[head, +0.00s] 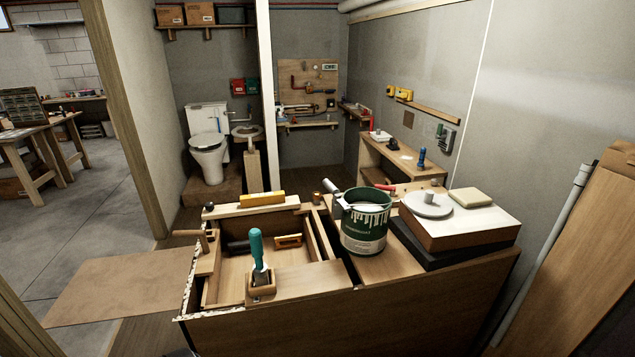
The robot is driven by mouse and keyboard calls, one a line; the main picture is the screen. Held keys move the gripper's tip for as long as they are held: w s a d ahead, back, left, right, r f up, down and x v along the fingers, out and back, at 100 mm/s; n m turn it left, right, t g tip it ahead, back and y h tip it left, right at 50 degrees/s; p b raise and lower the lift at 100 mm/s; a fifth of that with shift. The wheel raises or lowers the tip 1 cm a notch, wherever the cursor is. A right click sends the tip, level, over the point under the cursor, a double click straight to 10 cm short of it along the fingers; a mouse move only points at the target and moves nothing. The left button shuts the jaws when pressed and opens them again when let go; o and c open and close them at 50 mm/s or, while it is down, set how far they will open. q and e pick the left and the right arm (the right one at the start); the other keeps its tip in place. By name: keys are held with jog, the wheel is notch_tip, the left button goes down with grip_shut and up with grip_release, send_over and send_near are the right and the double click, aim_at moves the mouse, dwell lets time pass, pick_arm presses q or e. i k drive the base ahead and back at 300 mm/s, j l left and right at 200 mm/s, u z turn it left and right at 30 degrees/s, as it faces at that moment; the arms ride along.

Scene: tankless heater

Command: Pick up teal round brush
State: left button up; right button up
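A brush with a teal handle (256,244) stands upright at the front of the workbench, with its handle upward. Its lower end sits in or at a small wooden block (262,289), and part of it is hidden there. Neither of my grippers shows in the head view.
A dark green paint can (364,240) with white drips stands right of the brush. A wooden box (465,229) bearing a grey disc (428,205) is at the right.

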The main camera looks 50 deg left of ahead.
aim_at(260, 269)
jog(key=u, duration=1.9)
